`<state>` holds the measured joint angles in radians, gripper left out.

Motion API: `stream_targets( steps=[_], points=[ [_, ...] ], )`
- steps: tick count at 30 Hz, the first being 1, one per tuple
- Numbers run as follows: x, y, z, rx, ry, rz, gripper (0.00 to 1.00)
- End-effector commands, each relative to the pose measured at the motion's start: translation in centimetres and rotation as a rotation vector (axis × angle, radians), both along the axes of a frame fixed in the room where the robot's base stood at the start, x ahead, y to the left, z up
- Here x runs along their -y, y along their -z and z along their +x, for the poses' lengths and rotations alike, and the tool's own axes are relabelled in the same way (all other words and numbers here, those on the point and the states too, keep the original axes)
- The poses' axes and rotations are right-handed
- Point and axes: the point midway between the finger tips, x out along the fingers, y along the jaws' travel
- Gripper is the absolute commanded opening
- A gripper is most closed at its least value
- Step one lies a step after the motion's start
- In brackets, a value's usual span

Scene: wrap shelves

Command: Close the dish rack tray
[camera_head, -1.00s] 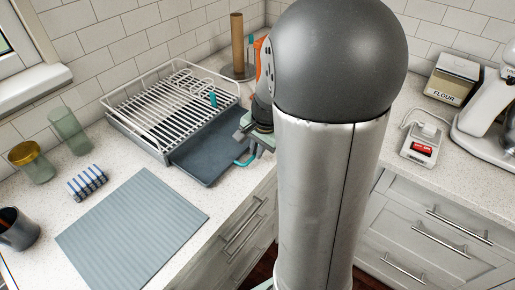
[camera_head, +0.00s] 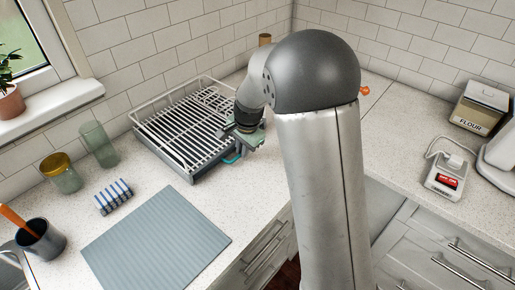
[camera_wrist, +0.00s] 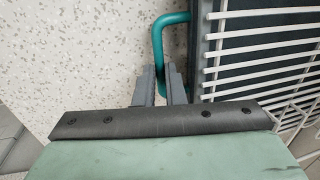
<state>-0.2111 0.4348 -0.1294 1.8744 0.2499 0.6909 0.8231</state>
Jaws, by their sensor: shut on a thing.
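The white wire dish rack (camera_head: 150,130) stands on the counter. Its dark grey tray (camera_wrist: 207,45) is almost wholly under the rack, with little or none of it sticking out in the head view. A teal handle (camera_wrist: 157,42) is on the tray's front; a bit of it shows in the head view (camera_head: 233,159). My gripper (camera_wrist: 165,80) is shut on the teal handle, with one finger on each side of the bar. In the head view my gripper (camera_head: 236,150) is at the rack's front right corner, and my wrist hides part of the rack and tray edge.
A ribbed blue-grey mat (camera_head: 155,240) lies in front of the rack. Tiled wall is behind; the counter's front edge is near my arm.

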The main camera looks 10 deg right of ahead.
Motion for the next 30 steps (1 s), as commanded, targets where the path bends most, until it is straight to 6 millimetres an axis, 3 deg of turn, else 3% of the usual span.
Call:
stream_targets(
  steps=[8, 9, 11, 22, 26, 30],
  points=[
    [-0.3, -0.3, 0.4, 0.015, 0.0, 0.004, 0.0],
    [-0.3, -0.3, 0.5, 0.016, 0.0, 0.004, 0.18],
    [-0.3, -0.3, 0.5, 0.016, 0.0, 0.004, 0.32],
    [-0.1, -0.7, 0.2, 0.011, 0.0, 0.002, 0.32],
    [0.1, -2.5, 0.0, 0.014, 0.0, 0.003, 0.32],
    [0.6, -5.7, -0.6, 0.015, 0.0, 0.003, 0.32]
  ],
)
